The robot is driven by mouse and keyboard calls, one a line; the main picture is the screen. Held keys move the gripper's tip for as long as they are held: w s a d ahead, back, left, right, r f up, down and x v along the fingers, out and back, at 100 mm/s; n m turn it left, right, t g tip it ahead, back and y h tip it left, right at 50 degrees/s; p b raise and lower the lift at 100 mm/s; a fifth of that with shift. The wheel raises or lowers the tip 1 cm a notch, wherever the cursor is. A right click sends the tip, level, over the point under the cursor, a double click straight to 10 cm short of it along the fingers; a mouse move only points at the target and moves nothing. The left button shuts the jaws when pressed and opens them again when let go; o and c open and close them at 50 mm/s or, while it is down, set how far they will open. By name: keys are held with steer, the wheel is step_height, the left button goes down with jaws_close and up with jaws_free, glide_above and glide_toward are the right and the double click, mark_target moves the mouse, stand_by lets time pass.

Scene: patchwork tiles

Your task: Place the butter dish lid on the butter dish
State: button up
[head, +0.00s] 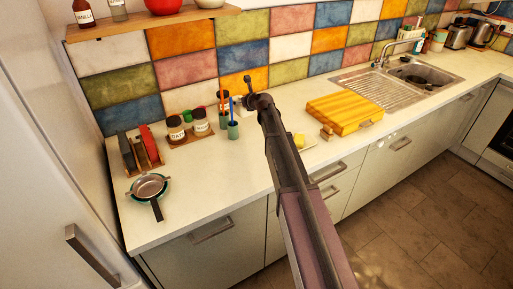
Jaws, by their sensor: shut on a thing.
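A butter dish (309,141) stands on the counter just right of my arm, with yellow butter (299,140) showing on it. My arm covers its left side. I cannot make out the butter dish lid anywhere in this view. My arm reaches up from the bottom middle across the counter, and its dark wrist joints show near the tiled wall. The fingers of my gripper do not show, and neither does anything they hold.
A yellow wooden board (345,115) lies right of the dish, with a small brown object (327,133) at its front. The sink (413,77) is far right. The front-left counter is clear.

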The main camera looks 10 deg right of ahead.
steer(key=shift+s+d, duration=0.1)
steer(key=s+d+f+b, duration=0.1)
steer(key=s+d, duration=0.2)
steer(key=s, duration=0.5)
steer(key=s+d+f+b, duration=0.2)
steer(key=s+d, duration=0.1)
steer(key=s, duration=0.6)
steer(key=s+d+f+b, duration=0.1)
steer(key=s+d, duration=0.2)
steer(key=s, duration=0.6)
steer(key=shift+s+f+m+t+h+b, duration=0.25)
steer(key=shift+f+m+t+h+b, duration=0.05)
steer(key=shift+f+m+h+b, duration=0.1)
steer(key=shift+w, duration=0.1)
steer(key=w+a, duration=0.1)
steer(key=w, duration=0.3)
steer(key=w+a+f, duration=0.1)
steer(key=w, duration=0.4)
steer(key=w+a+b, duration=0.1)
steer(key=w, duration=0.4)
steer(key=shift+a+f, duration=0.15)
steer(key=shift+a, duration=0.2)
steer(key=shift+w+a, duration=0.1)
steer(key=shift+w, duration=0.45)
steer(key=shift+w+a+f+b, duration=0.1)
steer(key=shift+w+f+b, duration=0.1)
steer(key=shift+f+b, duration=0.15)
steer(key=shift+s+f+b, duration=0.1)
steer(key=shift+f+b, duration=1.35)
steer(key=shift+b, duration=0.15)
